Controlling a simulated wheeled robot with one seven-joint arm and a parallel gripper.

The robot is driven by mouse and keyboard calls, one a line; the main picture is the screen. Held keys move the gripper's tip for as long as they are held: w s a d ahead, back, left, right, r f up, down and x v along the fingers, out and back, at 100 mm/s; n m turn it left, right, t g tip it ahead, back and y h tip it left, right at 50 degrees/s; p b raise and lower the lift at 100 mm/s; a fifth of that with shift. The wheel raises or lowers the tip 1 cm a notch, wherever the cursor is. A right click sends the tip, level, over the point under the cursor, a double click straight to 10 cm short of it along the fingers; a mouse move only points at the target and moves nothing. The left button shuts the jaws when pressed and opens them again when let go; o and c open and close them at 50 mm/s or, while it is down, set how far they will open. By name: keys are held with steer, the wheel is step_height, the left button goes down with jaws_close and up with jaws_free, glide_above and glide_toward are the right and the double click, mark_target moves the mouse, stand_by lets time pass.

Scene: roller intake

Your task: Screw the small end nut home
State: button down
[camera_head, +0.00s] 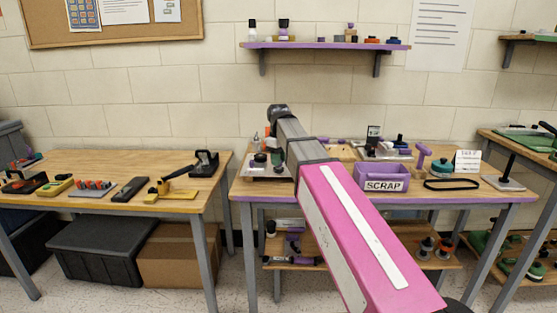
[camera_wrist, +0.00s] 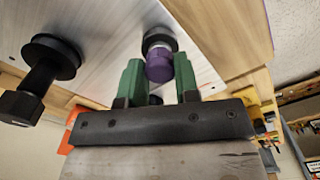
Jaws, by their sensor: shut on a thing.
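In the wrist view, my gripper (camera_wrist: 158,72) has its two green fingers on either side of a short purple nut (camera_wrist: 158,67), and it is shut on it. The nut sits at a dark round collar (camera_wrist: 159,41) over a pale metal plate (camera_wrist: 100,50). I cannot tell how far it is threaded on. To the left, a black shaft with a wide flange (camera_wrist: 52,57) and a hexagonal end (camera_wrist: 20,107) stands from the same plate. In the head view, my arm hides the gripper and most of the work spot. A pale plate (camera_head: 258,176) shows beside the arm.
A purple SCRAP bin (camera_head: 383,178) stands right of my arm on the purple-edged bench (camera_head: 440,198). A black belt loop (camera_head: 452,184) and a purple T-shaped tool (camera_head: 422,154) lie nearby. A second bench (camera_head: 110,203) with tools stands left, across a gap.

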steer(key=m, duration=0.4)
steer(key=shift+m, duration=0.3)
stand_by(0.3)
steer(key=m, duration=0.4)
steer(key=c, duration=0.8)
jaws_free()
